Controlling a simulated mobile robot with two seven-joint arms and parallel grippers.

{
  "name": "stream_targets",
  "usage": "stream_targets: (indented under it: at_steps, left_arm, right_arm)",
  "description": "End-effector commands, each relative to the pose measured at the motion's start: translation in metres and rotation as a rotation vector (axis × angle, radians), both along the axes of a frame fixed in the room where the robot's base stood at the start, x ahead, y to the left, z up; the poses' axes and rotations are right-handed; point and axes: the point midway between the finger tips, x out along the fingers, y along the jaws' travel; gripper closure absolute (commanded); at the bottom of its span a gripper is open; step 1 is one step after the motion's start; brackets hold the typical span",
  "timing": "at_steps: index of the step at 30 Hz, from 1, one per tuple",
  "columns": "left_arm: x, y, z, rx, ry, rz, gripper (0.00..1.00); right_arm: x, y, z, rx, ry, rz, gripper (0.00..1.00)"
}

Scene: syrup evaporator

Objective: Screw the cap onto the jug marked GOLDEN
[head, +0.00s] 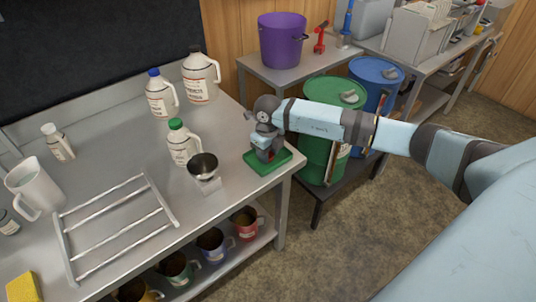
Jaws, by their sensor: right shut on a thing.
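My right gripper (266,150) is low over a small green tray (268,168) at the right front corner of the steel table. Several pale jugs stand on the table: one with a green top (183,146), one with a blue top (160,97), and a larger one at the back (201,82) whose top I cannot make out. Their labels are too small to read, so I cannot tell which is GOLDEN. My left gripper is not in view.
A wire rack (115,222), white pitcher (35,187), small bottle (59,145) and yellow sponge (23,288) lie further left. Green (318,150) and blue drums (374,78) stand beyond the table.

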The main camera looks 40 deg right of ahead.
Motion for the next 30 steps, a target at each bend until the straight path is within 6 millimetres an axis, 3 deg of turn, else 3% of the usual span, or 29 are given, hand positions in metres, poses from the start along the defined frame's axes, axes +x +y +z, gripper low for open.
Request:
stream_targets:
  at_steps: [5, 11, 24, 30]
  left_arm:
    - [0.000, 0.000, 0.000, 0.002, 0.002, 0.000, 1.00]
    - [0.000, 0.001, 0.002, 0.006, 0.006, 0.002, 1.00]
    - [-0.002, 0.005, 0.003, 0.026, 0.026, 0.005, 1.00]
    - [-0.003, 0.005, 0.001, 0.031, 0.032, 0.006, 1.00]
  right_arm:
    - [0.000, 0.000, 0.006, 0.000, -0.001, 0.000, 0.82]
    - [0.001, 0.000, 0.032, 0.000, -0.003, 0.000, 0.82]
    - [0.001, 0.000, 0.152, 0.000, -0.003, 0.000, 0.82]
    - [0.001, 0.000, 0.186, -0.001, -0.002, 0.001, 0.82]
